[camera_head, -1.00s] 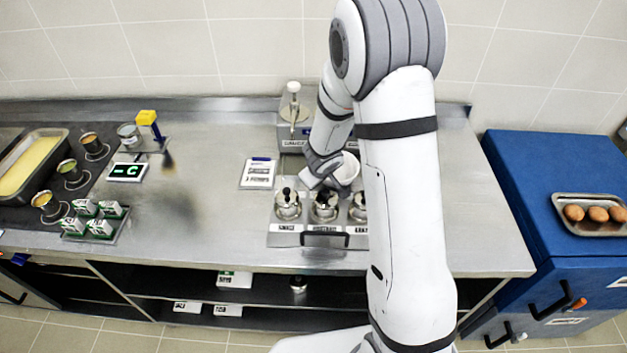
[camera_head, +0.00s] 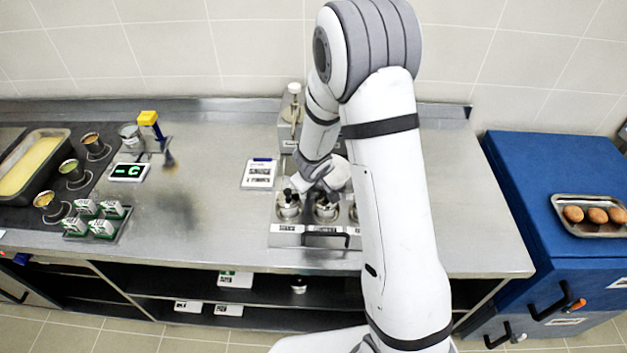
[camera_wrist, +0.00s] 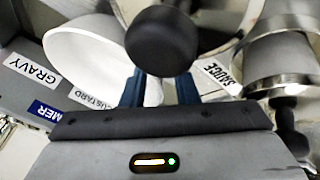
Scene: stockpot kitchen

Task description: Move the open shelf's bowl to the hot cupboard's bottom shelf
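A dispenser (camera_head: 292,105) stands behind. A tray of brown items (camera_head: 592,214) sits on the cabinet. The dark under-counter shelf (camera_head: 265,287) holds boxes and a small pot.

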